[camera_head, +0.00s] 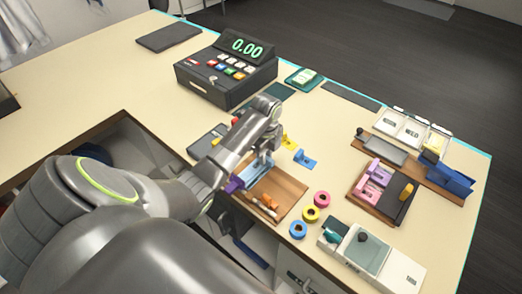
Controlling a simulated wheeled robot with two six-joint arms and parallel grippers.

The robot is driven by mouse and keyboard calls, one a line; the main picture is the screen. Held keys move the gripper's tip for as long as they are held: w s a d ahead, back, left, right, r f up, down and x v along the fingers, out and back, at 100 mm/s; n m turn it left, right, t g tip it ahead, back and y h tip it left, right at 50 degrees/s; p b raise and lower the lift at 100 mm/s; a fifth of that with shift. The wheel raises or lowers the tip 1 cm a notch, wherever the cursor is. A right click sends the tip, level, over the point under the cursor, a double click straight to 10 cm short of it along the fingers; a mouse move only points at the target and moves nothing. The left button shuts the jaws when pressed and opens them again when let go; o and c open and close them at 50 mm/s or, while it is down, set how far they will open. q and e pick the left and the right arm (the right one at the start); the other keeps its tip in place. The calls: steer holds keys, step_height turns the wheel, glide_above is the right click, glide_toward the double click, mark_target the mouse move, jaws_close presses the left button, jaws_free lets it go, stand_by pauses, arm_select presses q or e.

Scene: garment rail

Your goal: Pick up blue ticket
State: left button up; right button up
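A small blue ticket (306,159) lies flat on the cream counter, beyond the upper edge of a wooden tray (284,181). A yellow ticket (288,141) lies just up and left of it. My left gripper (262,152) is over the upper left part of the tray, left of the blue ticket and apart from it. A light blue item (256,168) and a purple item (236,185) show right below the gripper. I cannot tell whether the gripper touches them or whether its fingers are open. My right gripper is not in view.
A black cash register (225,73) stands behind my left arm. Pink, yellow and blue tape rolls (310,214) stand right of the tray, near a label device (370,251). A wooden organizer (379,200) with pink pieces is farther right. The counter (335,165) right of the blue ticket is clear.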

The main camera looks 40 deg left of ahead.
arm_select(q)
jaws_close()
steer(key=shift+r, duration=0.1)
steer(key=shift+w+r, duration=0.1)
steer(key=shift+r, duration=0.25)
step_height(320, 180, up, 3)
steer(key=shift+r+b, duration=0.15)
steer(key=shift+b, duration=0.25)
step_height(320, 180, up, 4)
steer(key=p, duration=0.3)
steer(key=shift+r, duration=0.1)
steer(key=shift+r+p, duration=0.85)
steer(key=shift+p, duration=0.2)
